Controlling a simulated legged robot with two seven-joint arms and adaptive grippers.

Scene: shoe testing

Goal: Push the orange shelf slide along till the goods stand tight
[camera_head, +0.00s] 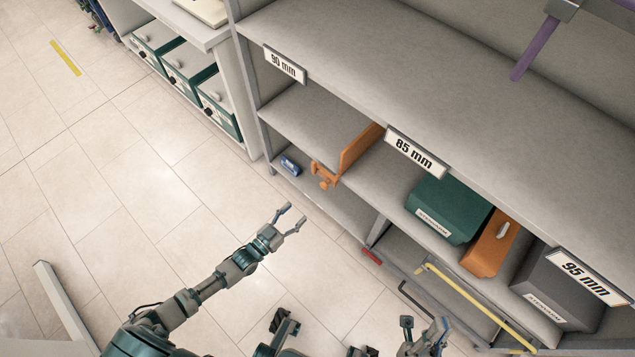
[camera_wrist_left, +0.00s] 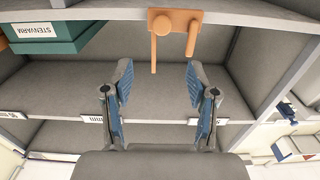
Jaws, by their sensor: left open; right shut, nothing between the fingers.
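The orange shelf slide (camera_head: 359,148) stands upright on the middle shelf, its handle (camera_head: 325,176) sticking out over the front edge. The handle also shows at the top of the left wrist view (camera_wrist_left: 175,22). To its right stand a green box (camera_head: 445,208), an orange box (camera_head: 490,246) and a dark grey box (camera_head: 556,290). A wide bare gap parts the slide from the green box. My left gripper (camera_head: 293,216) is open and empty in front of the shelf, apart from the handle. My right gripper (camera_head: 437,332) is shut and empty at the bottom.
The upper shelf (camera_head: 350,60) overhangs the goods and bears size signs. A small blue item (camera_head: 290,165) lies on the lower shelf. A yellow bar (camera_head: 470,290) runs low at the right. A cabinet with green bins (camera_head: 185,75) stands at upper left.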

